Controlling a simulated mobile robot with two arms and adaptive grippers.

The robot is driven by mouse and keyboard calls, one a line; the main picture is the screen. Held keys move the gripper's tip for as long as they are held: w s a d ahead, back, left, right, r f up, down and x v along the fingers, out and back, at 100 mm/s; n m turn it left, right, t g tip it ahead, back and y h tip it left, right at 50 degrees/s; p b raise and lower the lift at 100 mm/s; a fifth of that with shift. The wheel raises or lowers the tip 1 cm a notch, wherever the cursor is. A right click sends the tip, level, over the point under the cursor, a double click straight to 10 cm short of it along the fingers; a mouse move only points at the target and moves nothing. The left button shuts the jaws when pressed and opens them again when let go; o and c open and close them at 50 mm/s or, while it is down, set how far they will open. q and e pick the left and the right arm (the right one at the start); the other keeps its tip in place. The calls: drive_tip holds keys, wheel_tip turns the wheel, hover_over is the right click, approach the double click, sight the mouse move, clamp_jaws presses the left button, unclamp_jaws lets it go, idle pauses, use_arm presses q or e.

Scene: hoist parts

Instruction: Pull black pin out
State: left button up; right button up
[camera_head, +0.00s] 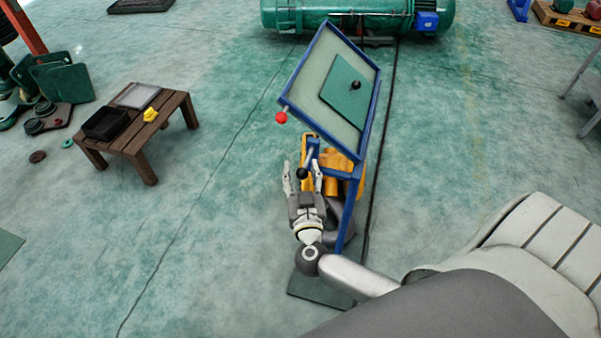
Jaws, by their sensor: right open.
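A black-knobbed pin (302,174) sits at the lower end of the blue-framed stand, its round head between the fingers of my right gripper (303,168). The gripper is open, with one finger on each side of the knob. I cannot tell whether either finger touches it. My right arm reaches in from the lower right. The blue-framed tilted panel (311,85) rises just beyond the gripper. A second black knob (355,86) stands on the green plate (345,98) on this panel. My left gripper is out of view.
A red ball knob (281,117) juts from the panel's left edge. An orange part (338,187) sits under the panel. A wooden table (161,122) with a black tray (105,123) stands to the left. The floor between is clear.

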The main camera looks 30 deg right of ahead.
drive_tip(key=shift+s+f, duration=0.1)
drive_tip(key=shift+f, duration=0.05)
drive_tip(key=shift+s+a, duration=0.15)
drive_tip(key=shift+s, duration=0.15)
drive_tip(key=v, duration=1.1)
drive_tip(key=shift+s, duration=0.1)
